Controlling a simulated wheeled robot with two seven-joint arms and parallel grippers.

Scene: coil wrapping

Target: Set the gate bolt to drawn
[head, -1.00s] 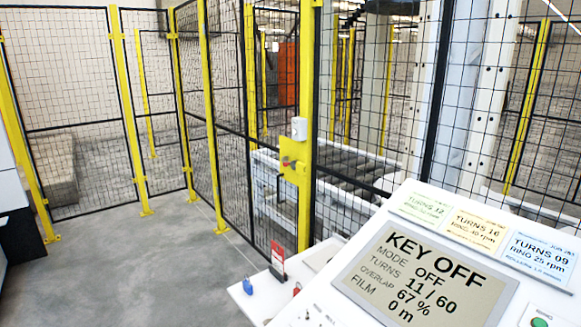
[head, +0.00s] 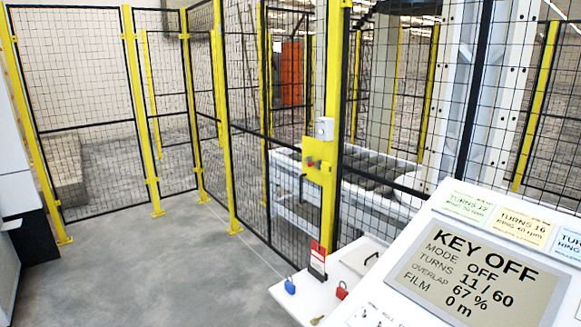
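The gate bolt unit is a yellow plate (head: 319,168) with a small red part (head: 311,162) on it, mounted on a yellow fence post (head: 333,90). A grey-white box (head: 324,129) sits just above the plate. A dark handle (head: 303,185) shows on the mesh gate (head: 290,170) left of the plate. The bolt is too small to tell whether it is drawn or shot. Neither of my grippers is in view.
A console screen (head: 478,275) reading KEY OFF stands at the lower right. A white shelf (head: 330,300) before it bears a blue padlock (head: 290,286), a red padlock (head: 341,290) and a red-and-white tag (head: 318,258). Grey floor (head: 170,270) to the left is clear.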

